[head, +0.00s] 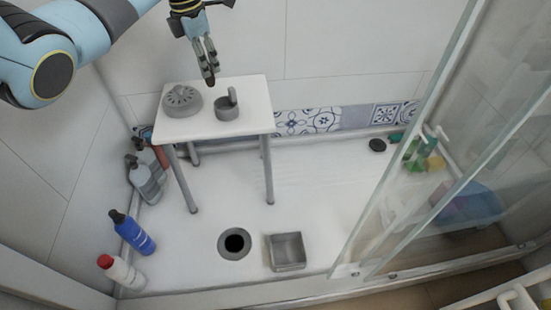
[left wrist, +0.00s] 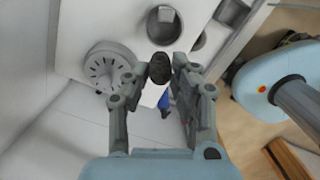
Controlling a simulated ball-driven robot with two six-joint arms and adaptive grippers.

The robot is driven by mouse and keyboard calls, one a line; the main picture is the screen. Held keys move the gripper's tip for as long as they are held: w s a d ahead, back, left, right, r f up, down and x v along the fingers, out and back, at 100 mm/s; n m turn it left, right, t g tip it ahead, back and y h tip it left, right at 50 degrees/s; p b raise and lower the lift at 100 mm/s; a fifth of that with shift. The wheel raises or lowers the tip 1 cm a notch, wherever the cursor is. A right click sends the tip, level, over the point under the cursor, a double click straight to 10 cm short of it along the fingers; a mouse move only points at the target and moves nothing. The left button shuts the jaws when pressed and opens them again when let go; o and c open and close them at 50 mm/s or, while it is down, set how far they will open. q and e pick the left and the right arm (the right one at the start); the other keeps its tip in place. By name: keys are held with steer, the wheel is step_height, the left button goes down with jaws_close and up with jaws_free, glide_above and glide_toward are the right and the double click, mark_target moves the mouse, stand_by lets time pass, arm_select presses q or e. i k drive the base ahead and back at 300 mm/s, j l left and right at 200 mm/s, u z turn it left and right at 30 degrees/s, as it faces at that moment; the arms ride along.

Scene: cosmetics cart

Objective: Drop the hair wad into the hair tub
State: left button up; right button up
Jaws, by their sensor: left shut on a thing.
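My left gripper (head: 209,80) is shut on the dark hair wad (head: 210,83), above the white stool. In the left wrist view the hair wad (left wrist: 161,67) is a small black lump between the fingertips of my left gripper (left wrist: 158,74). A grey open square tub (head: 287,264), which looks like the hair tub, stands on the shower floor, below and right of the gripper in the head view. The tub (left wrist: 232,13) also shows at the top of the left wrist view. It looks empty in the head view. My right gripper is not in view.
The white stool (head: 220,130) holds a grey drain cover (head: 182,101) and a grey cup-like piece (head: 227,112). The open drain (head: 235,243) is left of the tub. Bottles (head: 134,233) line the left wall. A glass door (head: 410,150) stands right.

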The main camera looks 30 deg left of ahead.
mark_target(278, 249)
steer(key=l+u, duration=0.15)
steer(key=u, duration=0.6)
steer(key=k, duration=0.05)
